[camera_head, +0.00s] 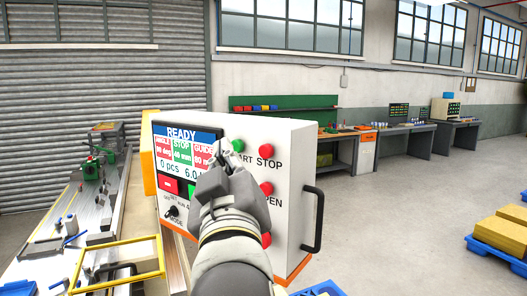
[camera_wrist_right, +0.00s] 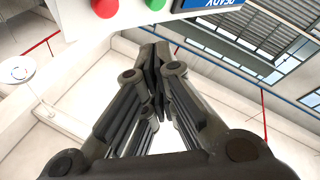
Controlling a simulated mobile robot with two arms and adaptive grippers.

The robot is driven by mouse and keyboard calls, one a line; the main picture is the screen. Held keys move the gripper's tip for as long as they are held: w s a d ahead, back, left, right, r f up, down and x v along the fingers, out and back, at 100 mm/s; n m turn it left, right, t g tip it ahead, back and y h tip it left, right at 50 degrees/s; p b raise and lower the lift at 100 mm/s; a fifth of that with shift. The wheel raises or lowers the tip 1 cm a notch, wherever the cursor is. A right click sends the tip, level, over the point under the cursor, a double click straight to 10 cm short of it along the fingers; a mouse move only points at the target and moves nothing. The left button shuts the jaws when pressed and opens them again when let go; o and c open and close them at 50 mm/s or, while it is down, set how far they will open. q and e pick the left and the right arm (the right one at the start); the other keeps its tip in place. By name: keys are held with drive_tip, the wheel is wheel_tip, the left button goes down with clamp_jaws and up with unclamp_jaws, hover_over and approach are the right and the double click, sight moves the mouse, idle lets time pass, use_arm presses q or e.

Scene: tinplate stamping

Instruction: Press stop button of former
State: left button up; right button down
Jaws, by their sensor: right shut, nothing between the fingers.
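The former's white control box (camera_head: 290,160) stands in the middle of the head view, with a screen (camera_head: 180,145) reading READY. My right gripper (camera_head: 226,152) is shut and empty in front of the box, just left of and below the green button in the picture. In the right wrist view the box is upside down, with the red button (camera_wrist_right: 104,8) and green button (camera_wrist_right: 156,4) at the top edge. The shut fingertips (camera_wrist_right: 154,52) show below them, apart from both. My left gripper is out of view.
More red buttons (camera_head: 266,189) sit below STOP, one partly behind my arm. A black handle (camera_head: 314,220) sticks out at the box's right edge. A machine bed with a yellow frame (camera_head: 122,262) lies left. Open floor (camera_head: 400,220) is to the right.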

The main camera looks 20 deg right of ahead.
sight(266, 152)
drive_tip(key=shift+w+d, duration=0.45)
drive_tip(key=shift+d, duration=0.3)
drive_tip(key=shift+w+d, duration=0.5)
drive_tip(key=shift+d, duration=0.25)
drive_tip(key=shift+w+d, duration=0.45)
drive_tip(key=shift+d, duration=0.3)
drive_tip(key=shift+d, duration=0.1)
drive_tip(key=shift+w+d+p, duration=0.25)
drive_tip(key=shift+d+p, duration=0.05)
drive_tip(key=shift+w+d, duration=0.2)
drive_tip(key=shift+d, duration=0.2)
idle(0.4)
drive_tip(key=shift+a, duration=0.1)
idle(0.4)
drive_tip(key=shift+s+a, duration=0.4)
drive_tip(key=shift+a, duration=0.15)
drive_tip(key=shift+a, duration=0.15)
